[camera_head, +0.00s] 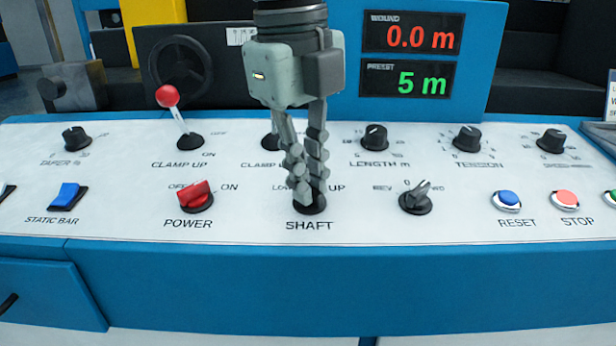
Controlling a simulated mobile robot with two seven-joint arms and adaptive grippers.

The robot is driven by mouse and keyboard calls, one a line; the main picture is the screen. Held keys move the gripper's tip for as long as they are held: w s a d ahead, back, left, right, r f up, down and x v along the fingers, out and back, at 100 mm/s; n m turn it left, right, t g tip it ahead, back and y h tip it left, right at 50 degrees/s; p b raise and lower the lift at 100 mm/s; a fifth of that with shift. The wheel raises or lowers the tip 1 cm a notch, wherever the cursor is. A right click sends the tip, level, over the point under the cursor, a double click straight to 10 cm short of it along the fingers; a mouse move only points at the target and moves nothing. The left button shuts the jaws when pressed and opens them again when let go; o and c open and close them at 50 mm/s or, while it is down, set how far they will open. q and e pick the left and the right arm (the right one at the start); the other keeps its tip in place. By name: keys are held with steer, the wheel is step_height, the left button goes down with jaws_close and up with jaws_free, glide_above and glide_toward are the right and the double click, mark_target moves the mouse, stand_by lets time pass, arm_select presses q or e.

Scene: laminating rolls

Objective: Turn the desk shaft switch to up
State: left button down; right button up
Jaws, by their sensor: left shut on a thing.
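The shaft switch (312,208) is a round black switch on the white desk panel, above the printed word SHAFT. My left gripper (308,190) comes down over it from above, and its fingers are shut on the switch's handle. The fingers hide the handle and part of the labels, so I cannot tell which way it points. The word UP shows to the right of the fingers, and the start of LOW shows to the left. My right gripper is not in view.
The red power switch (196,196) is to the left and the black REV switch (415,199) to the right. A red-balled clamp lever (168,97) stands up behind. A second clamp lever is mostly hidden behind my gripper. Displays (412,32) read 0.0 m and 5 m.

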mark_target(321, 194)
arm_select(q)
steer(key=m, duration=0.1)
steer(key=m+b, duration=0.1)
steer(key=m, duration=0.1)
steer(key=shift+d+f+m+b, duration=0.1)
steer(key=shift+f+m+b, duration=0.2)
steer(key=shift+b, duration=0.1)
steer(key=m, duration=0.3)
steer(key=shift+m+y+b, duration=0.3)
steer(key=shift+y+b, duration=0.05)
steer(key=shift+y, duration=0.05)
steer(key=m, duration=0.3)
steer(key=shift+s+m+g+y, duration=0.1)
steer(key=shift+m+g+y, duration=0.2)
steer(key=m, duration=0.6)
steer(key=shift+d+y, duration=0.1)
steer(key=shift+y, duration=0.2)
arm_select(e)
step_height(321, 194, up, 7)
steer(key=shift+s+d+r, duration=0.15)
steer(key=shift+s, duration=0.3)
arm_select(q)
steer(key=shift+m, duration=0.4)
steer(key=c, duration=1.6)
jaws_free()
steer(key=shift+r, duration=0.35)
steer(key=r, duration=0.7)
steer(key=s+d+r, duration=0.1)
steer(key=r, duration=0.3)
steer(key=shift+r, duration=0.25)
